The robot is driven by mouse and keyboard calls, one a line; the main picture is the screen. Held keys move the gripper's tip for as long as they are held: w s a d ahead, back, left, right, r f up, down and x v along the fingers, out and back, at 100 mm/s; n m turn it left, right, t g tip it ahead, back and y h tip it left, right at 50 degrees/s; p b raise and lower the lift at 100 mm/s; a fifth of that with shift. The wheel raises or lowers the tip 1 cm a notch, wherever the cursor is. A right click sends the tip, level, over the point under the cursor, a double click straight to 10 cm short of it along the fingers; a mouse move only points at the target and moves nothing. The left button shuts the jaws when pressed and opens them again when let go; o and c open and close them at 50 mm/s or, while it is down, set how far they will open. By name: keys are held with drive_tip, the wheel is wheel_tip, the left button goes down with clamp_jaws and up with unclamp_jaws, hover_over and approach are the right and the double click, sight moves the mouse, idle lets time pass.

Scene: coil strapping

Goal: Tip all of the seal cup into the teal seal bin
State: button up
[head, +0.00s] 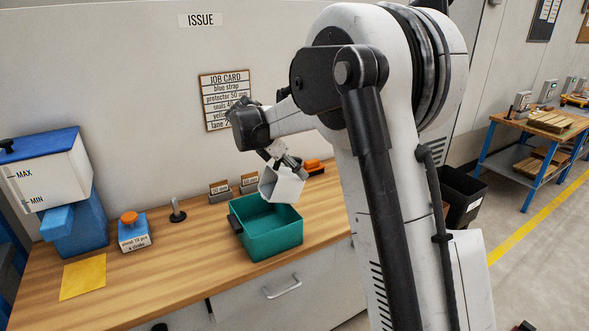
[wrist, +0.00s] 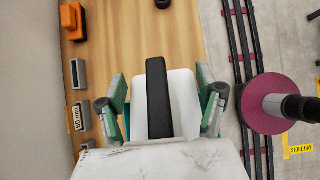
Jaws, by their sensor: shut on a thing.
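The white seal cup (head: 283,186) hangs tilted over the teal seal bin (head: 277,247), in my gripper (head: 284,160). The bin stands on the wooden bench, and its black handle faces left. In the wrist view, the fingers of my gripper (wrist: 160,105) close on the white cup (wrist: 183,100) from both sides. A black bar crosses the cup's middle. I cannot see the cup's contents or any seals falling. The bin's floor is mostly hidden in the head view.
Small labelled holders (head: 219,191) and an orange item (head: 313,166) stand behind the bin. A box with an orange knob (head: 133,232), a dark stamp-like post (head: 177,211) and a yellow sheet (head: 83,278) are to the left. Bench space in front of the bin is clear.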

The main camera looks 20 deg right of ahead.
sight(278, 168)
drive_tip(key=shift+a+h+b, duration=0.3)
drive_tip(key=shift+h, duration=0.1)
drive_tip(key=shift+a+h+b, duration=0.25)
drive_tip(key=shift+h+b, duration=0.1)
drive_tip(key=shift+h, duration=0.05)
drive_tip(key=shift+s+r, duration=0.1)
idle(0.3)
drive_tip(key=shift+a+h+b, duration=0.4)
drive_tip(key=shift+h+b, duration=0.2)
drive_tip(key=shift+s+a+f+t+b, duration=0.1)
drive_tip(key=shift+a+f+t+b, duration=0.1)
drive_tip(key=shift+t+b, duration=0.15)
drive_tip(key=shift+a+h+b, duration=0.3)
drive_tip(key=shift+h+b, duration=0.05)
drive_tip(key=shift+h, duration=0.15)
drive_tip(key=shift+c, duration=0.2)
